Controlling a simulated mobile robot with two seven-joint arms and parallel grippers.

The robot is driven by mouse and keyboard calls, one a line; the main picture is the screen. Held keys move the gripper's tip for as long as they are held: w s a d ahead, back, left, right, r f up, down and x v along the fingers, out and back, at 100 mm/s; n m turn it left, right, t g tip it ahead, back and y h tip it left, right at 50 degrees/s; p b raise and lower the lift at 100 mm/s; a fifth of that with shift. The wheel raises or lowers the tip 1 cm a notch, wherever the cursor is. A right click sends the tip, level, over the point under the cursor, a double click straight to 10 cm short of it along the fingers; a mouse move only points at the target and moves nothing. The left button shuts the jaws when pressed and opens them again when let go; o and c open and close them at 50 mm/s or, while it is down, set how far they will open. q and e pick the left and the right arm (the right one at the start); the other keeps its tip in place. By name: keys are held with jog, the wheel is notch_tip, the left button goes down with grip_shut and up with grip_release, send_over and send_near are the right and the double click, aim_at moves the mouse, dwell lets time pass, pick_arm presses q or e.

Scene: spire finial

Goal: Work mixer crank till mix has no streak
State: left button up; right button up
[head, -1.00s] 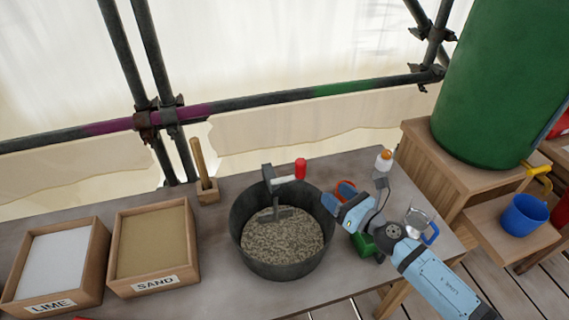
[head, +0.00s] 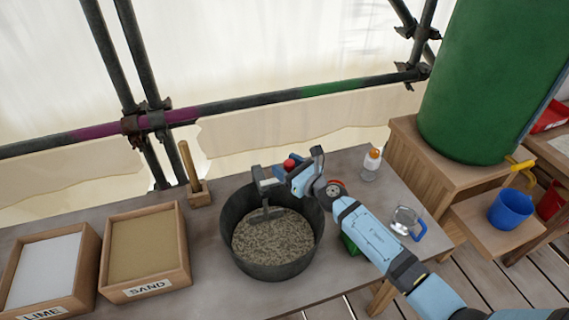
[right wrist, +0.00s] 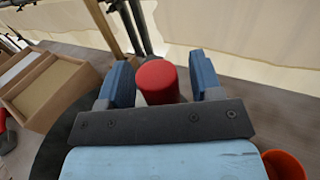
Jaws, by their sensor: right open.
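The mixer is a dark round tub (head: 231,243) on the table, holding a grey-tan, speckled, grainy mix (head: 272,243). A dark paddle shaft (head: 264,192) stands in the mix, with the crank at its top. The crank's red knob (head: 290,163) is partly hidden by my right gripper (head: 286,174). In the right wrist view the red knob (right wrist: 157,80) sits between the two blue fingers of my right gripper (right wrist: 160,78), with a gap on each side. The gripper is open around it. I cannot tell whether pale streaks are left in the mix. My left gripper is not in view.
Boxes of lime (head: 45,270) and sand (head: 145,245) stand left of the tub. A wooden-handled tool (head: 188,165) stands in a block behind. A bottle (head: 371,166) and a glass jug (head: 405,219) stand to the right. Scaffold poles (head: 240,107) run behind the table.

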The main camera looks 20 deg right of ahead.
jog(key=shift+w+a, duration=0.2)
jog(key=shift+w, duration=0.25)
grip_shut()
jog(key=shift+s, duration=0.1)
